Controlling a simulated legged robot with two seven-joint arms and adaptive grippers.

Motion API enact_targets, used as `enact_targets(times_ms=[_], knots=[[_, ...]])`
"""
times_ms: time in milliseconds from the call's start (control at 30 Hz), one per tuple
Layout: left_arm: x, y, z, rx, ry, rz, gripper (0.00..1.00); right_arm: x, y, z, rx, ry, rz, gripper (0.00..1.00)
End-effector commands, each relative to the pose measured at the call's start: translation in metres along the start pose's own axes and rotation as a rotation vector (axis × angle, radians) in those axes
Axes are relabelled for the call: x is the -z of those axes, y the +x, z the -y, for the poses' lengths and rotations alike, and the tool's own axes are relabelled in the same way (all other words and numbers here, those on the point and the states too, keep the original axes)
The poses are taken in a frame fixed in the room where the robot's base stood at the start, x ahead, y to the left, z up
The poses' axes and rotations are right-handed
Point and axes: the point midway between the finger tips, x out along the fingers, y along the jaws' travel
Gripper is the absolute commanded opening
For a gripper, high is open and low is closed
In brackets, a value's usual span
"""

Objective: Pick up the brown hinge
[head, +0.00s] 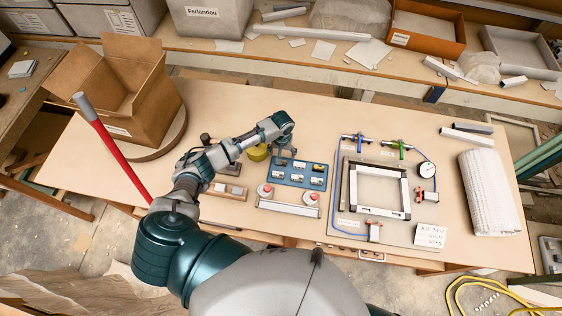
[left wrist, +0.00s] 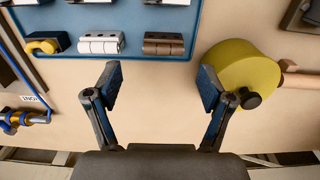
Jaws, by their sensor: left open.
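The brown hinge (left wrist: 163,43) lies in the blue tray (left wrist: 250,8), in the row nearest my gripper in the left wrist view. A white hinge (left wrist: 101,43) and a yellow piece (left wrist: 43,45) lie beside it in the same row. My left gripper (left wrist: 157,88) is open and empty, its fingers spread just outside the tray edge, apart from the hinge. In the head view my left gripper (head: 286,151) is at the far left edge of the blue tray (head: 296,184); the brown hinge is hard to make out there. My right gripper is not seen.
A yellow-green round object (left wrist: 243,72) sits close beside the right finger in the left wrist view. In the head view a cardboard box (head: 126,100) stands at left, a framed fixture (head: 378,190) with hoses and gauge at right, and a white roll (head: 490,192) beyond it.

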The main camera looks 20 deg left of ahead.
Motion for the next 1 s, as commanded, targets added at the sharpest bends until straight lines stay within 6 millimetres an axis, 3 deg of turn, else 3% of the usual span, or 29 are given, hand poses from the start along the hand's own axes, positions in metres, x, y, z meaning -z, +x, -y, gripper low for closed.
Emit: enact_targets(times_ms=[167, 500, 767, 1000], knots=[[-0.001, 0.013, 0.001, 0.000, 0.000, 0.000, 0.81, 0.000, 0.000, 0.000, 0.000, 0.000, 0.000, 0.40], [0.002, 0.059, 0.004, 0.000, 0.001, 0.001, 0.81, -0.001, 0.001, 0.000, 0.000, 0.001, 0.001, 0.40], [0.002, 0.061, 0.004, 0.000, 0.001, 0.000, 0.81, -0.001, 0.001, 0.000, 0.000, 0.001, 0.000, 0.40], [0.002, 0.061, 0.004, 0.000, 0.001, 0.000, 0.21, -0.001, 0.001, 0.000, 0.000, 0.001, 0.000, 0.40]])
